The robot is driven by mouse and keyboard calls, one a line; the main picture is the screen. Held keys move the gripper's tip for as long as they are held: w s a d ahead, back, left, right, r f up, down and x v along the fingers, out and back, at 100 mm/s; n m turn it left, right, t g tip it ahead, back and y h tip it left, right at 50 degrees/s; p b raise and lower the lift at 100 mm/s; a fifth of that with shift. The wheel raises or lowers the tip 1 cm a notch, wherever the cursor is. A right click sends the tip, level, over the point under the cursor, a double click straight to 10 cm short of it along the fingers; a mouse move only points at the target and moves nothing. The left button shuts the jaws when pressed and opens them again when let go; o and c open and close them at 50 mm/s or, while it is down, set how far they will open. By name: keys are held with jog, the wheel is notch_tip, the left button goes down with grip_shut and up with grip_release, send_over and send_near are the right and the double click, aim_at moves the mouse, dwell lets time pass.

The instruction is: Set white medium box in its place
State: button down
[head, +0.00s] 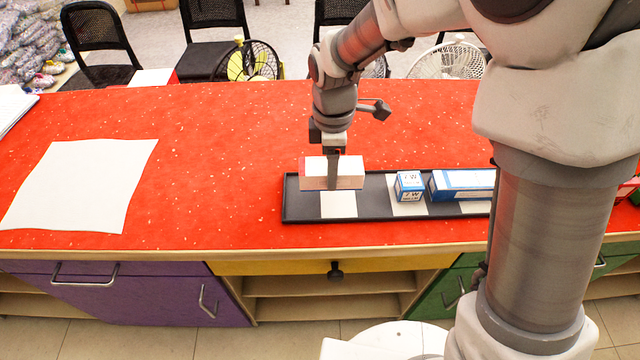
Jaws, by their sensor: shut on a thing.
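My gripper (334,168) is shut on the white medium box (315,176), which has a white top and a brownish-pink front side. The box is over the left part of a long black tray (297,211), near its back edge. A bare white square (338,205) on the tray shows just in front of the box. I cannot tell whether the box touches the tray or hangs above it. One finger crosses the front of the box; the other is hidden.
A small blue-and-white box (408,187) and a longer blue-and-white box (463,184) stand on the tray to the right, partly behind my arm. A white sheet (80,188) lies on the red counter (220,150) at left. Chairs and fans stand behind the counter.

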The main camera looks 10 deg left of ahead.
aim_at(320, 183)
jog(key=shift+s+a+f, duration=0.15)
jog(key=shift+a+f, duration=0.55)
jog(key=shift+a, duration=0.35)
jog(key=shift+f+b, duration=0.4)
jog(key=shift+f, duration=1.45)
jog(key=shift+f, duration=0.1)
jog(key=shift+f, duration=0.15)
jog(key=shift+c, duration=0.6)
grip_release()
